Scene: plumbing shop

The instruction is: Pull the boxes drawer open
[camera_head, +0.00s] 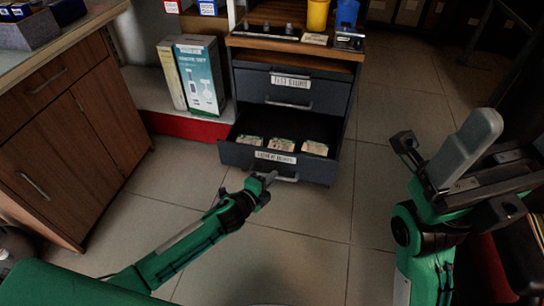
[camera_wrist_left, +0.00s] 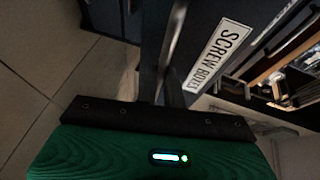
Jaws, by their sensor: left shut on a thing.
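The boxes drawer (camera_head: 240,158) is the bottom drawer of the dark cabinet. It stands open, with several small light boxes (camera_head: 281,145) inside. Its white front label (camera_head: 275,157) reads "SCREW BOXES" in the left wrist view (camera_wrist_left: 222,50). My left gripper (camera_head: 265,181) is shut on the drawer's bar handle (camera_head: 287,179), at its left part. The handle also shows in the left wrist view (camera_wrist_left: 174,35), running down to the gripper, whose fingertips are partly hidden.
A closed drawer (camera_head: 308,93) with its own label and handle is above the open one. Tools and cups stand on the cabinet top (camera_head: 295,47). A boxed product (camera_head: 203,80) stands left of the cabinet. A wooden counter (camera_head: 75,140) is at the left. The tiled floor (camera_head: 320,225) in front is clear.

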